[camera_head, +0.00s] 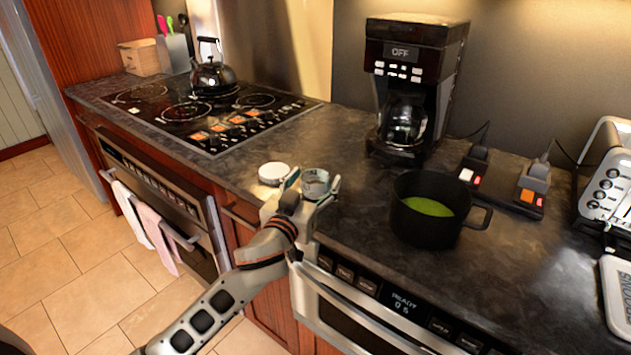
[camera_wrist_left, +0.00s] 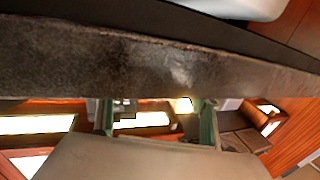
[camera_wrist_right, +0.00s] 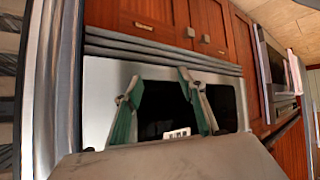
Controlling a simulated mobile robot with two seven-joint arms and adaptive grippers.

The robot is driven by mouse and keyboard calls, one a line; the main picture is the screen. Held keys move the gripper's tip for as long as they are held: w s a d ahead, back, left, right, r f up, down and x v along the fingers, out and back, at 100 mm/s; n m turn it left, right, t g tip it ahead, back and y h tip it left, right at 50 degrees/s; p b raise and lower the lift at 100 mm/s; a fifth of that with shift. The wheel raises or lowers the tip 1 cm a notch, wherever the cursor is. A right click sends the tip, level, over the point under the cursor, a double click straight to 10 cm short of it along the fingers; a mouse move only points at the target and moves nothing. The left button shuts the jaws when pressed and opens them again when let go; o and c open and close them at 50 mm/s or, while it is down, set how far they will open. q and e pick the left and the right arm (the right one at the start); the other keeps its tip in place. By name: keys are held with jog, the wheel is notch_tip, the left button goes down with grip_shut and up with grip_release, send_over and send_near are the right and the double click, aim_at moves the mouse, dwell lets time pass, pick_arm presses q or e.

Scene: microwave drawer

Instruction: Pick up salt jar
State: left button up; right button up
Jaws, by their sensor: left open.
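A small round jar (camera_head: 316,181) with a grey rim stands near the front edge of the counter. I take it for the salt jar, but no label is readable. My left gripper (camera_head: 312,188) is at the jar, with its open fingers on either side. I cannot tell whether they touch it. In the left wrist view the fingers of my left gripper (camera_wrist_left: 157,112) are apart, and the jar cannot be made out between them. In the right wrist view my right gripper (camera_wrist_right: 162,95) is open and empty, facing an appliance front. It is not in the head view.
A white round lid or jar (camera_head: 273,173) lies just left of the gripper. A black pot (camera_head: 430,222) with green contents stands to the right, and a coffee maker (camera_head: 410,90) behind. The counter edge (camera_wrist_left: 160,65) crosses the left wrist view. Counter behind the jar is clear.

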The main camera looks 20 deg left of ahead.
pick_arm(q)
jog(key=shift+w, duration=0.25)
jog(key=c, duration=1.2)
pick_arm(e)
jog(key=shift+w+d+r, duration=0.15)
jog(key=shift+w+r, duration=0.2)
jog(key=shift+w, duration=0.05)
